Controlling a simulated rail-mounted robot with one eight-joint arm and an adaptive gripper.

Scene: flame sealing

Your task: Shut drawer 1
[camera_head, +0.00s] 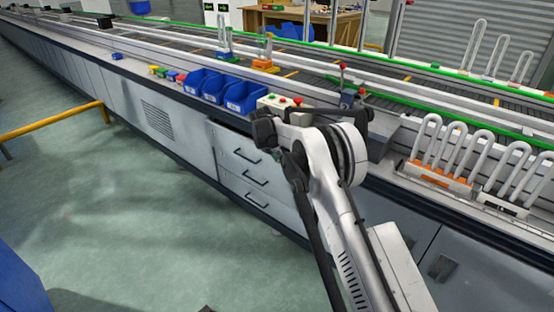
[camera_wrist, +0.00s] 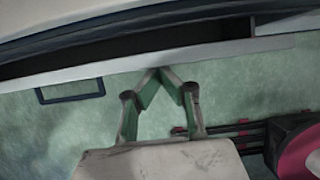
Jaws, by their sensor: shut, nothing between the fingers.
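A bank of drawers with dark bar handles is set in the white cabinet in the head view. The top drawer (camera_head: 236,146) appears pulled out a little. In the wrist view, a drawer front (camera_wrist: 215,56) runs across the picture with a dark gap behind it, under the counter edge. Its dark handle (camera_wrist: 70,92) is to the left of my gripper (camera_wrist: 160,70). My gripper is shut and empty, with its fingertips at the outer side of the drawer front; I cannot tell whether they touch. My arm hides the fingers in the head view.
Blue bins (camera_head: 243,97) and a button box (camera_head: 277,104) stand on the counter above the drawers. Racks of glass tubes (camera_head: 440,175) stand on the right. The green floor in front of the cabinet is clear, with a yellow rail (camera_head: 52,122) at left.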

